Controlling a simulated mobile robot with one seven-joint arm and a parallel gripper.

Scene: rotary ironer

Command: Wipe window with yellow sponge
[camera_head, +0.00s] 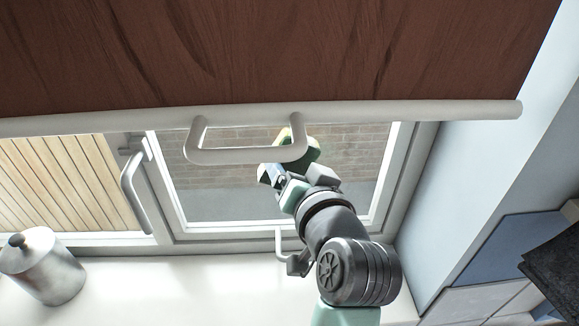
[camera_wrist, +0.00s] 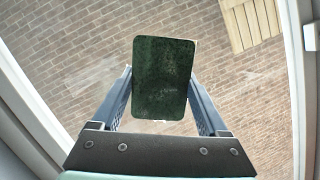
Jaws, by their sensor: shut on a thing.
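The yellow sponge (camera_head: 313,147) is in my gripper (camera_head: 290,168), in front of the right window pane (camera_head: 220,195). Its dark green face fills the middle of the wrist view (camera_wrist: 161,78), and a little yellow shows at its edge in the head view. Both fingers are shut on its sides. The glass shows a brick wall outside, and faint pale smears appear on it in the wrist view. I cannot tell whether the sponge touches the glass. The blind's handle partly covers the sponge in the head view.
A brown blind (camera_head: 250,50) with a pale bottom bar (camera_head: 400,110) and a looped handle (camera_head: 240,156) hangs across the top. A window handle (camera_head: 134,190) projects at the left. A metal canister (camera_head: 45,272) stands on the white sill (camera_head: 180,290). A wall closes the right side.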

